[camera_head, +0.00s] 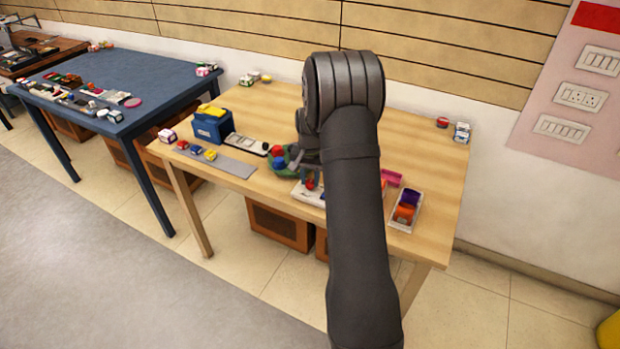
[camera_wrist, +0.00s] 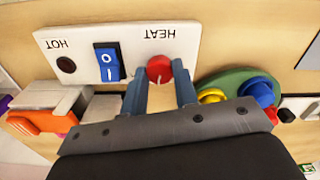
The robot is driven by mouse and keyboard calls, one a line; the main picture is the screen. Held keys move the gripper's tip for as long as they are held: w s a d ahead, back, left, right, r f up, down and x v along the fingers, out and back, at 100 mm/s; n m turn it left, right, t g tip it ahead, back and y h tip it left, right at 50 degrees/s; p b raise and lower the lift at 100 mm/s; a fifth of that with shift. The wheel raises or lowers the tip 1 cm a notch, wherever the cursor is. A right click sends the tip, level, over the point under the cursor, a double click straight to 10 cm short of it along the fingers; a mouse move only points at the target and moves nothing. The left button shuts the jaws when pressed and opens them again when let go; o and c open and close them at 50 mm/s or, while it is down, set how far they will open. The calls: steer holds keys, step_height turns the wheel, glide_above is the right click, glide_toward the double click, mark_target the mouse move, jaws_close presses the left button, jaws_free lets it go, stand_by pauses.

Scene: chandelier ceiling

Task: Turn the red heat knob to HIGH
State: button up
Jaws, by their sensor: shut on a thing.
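The red heat knob (camera_wrist: 160,68) sits on a white panel (camera_wrist: 190,42) beside the upside-down label HEAT in the wrist view. A pale pointer line shows on the knob's lower part in that view. My gripper (camera_wrist: 161,76) has one blue-grey finger on each side of the knob and is shut on it. No HIGH mark is readable; the fingers may cover part of the dial. The panel also carries a blue rocker switch (camera_wrist: 108,62) and a dark round lamp (camera_wrist: 66,65) labelled HOT. In the head view my arm hides much of the panel (camera_head: 306,194).
A green dish (camera_wrist: 236,80) with blue and yellow pieces stands close beside the panel. Orange (camera_wrist: 42,122) and grey pieces lie on its other side. A blue box (camera_head: 212,127) and a grey mat (camera_head: 232,167) are farther left. The table's back right is mostly clear.

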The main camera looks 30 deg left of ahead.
mark_target(310, 181)
steer(key=m, duration=0.3)
steer(key=shift+m, duration=2.1)
steer(key=o, duration=1)
steer(key=shift+r, duration=0.15)
step_height(310, 181, up, 17)
step_height(310, 181, down, 17)
steer(key=shift+f, duration=0.2)
